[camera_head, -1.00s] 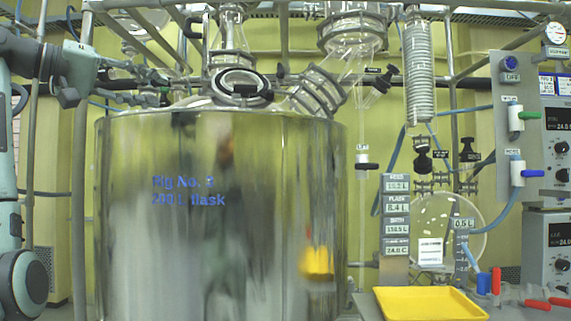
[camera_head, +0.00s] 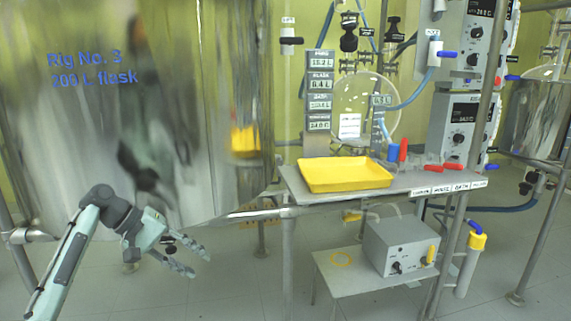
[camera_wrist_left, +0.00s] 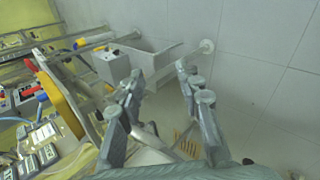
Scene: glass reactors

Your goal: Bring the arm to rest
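My left arm comes in from the lower left in the head view. Its gripper (camera_head: 199,262) hangs in front of the lower part of the large shiny vessel, pointing right and slightly down. The two fingers are spread and nothing is between them. In the left wrist view the gripper (camera_wrist_left: 158,76) also shows apart fingers, with bare floor and the bench side beyond them. My right gripper is not in either view.
The mirror-like vessel (camera_head: 95,150) marked "Rig No. 3" fills the left. Below, a grey box (camera_head: 400,246) sits on a low stand (camera_head: 350,277). The front floor is clear.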

